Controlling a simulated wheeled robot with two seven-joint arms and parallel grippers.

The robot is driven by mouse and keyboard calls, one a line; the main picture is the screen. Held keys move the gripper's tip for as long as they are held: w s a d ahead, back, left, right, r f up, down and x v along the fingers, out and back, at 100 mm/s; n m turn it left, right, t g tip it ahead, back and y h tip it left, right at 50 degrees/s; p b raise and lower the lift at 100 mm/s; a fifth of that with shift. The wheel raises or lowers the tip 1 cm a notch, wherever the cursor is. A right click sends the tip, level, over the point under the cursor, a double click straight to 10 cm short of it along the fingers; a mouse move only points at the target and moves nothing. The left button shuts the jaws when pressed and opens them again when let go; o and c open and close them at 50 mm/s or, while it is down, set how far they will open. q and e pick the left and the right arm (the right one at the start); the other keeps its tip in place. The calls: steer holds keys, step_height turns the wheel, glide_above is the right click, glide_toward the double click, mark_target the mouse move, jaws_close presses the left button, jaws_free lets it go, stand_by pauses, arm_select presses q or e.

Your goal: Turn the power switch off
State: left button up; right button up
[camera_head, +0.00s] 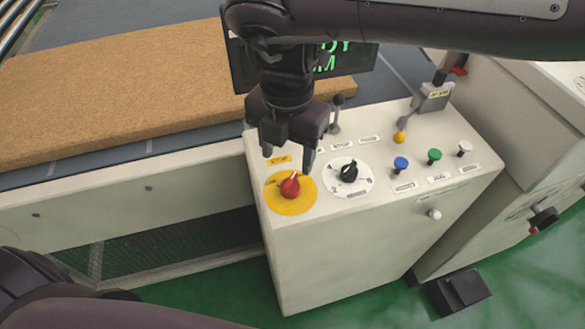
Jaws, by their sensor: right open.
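The control box (330,255) has a sloping white top panel. On its left is a red rotary knob (290,187) with a pale pointer mark, on a yellow disc (283,204); it looks like the power switch. A black rotary knob (349,172) on a white numbered dial is just to its right. My right gripper (288,157) points down with its fingers apart and empty. In the picture its fingertips are just above the red knob; the exact gap cannot be told. My left arm shows at the lower left, its gripper out of view.
Blue (401,163), green (434,155) and white (465,148) buttons sit on the panel's right. A lever (336,112) and a yellow-knobbed lever (399,138) stand behind. A dark display (350,65) is partly hidden by my arm.

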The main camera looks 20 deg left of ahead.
mark_target(290, 181)
steer(key=shift+w+d, duration=0.15)
steer(key=shift+d, duration=0.05)
step_height(290, 181, down, 7)
steer(key=shift+f+p, duration=0.2)
steer(key=shift+p, duration=0.2)
steer(key=c, duration=1)
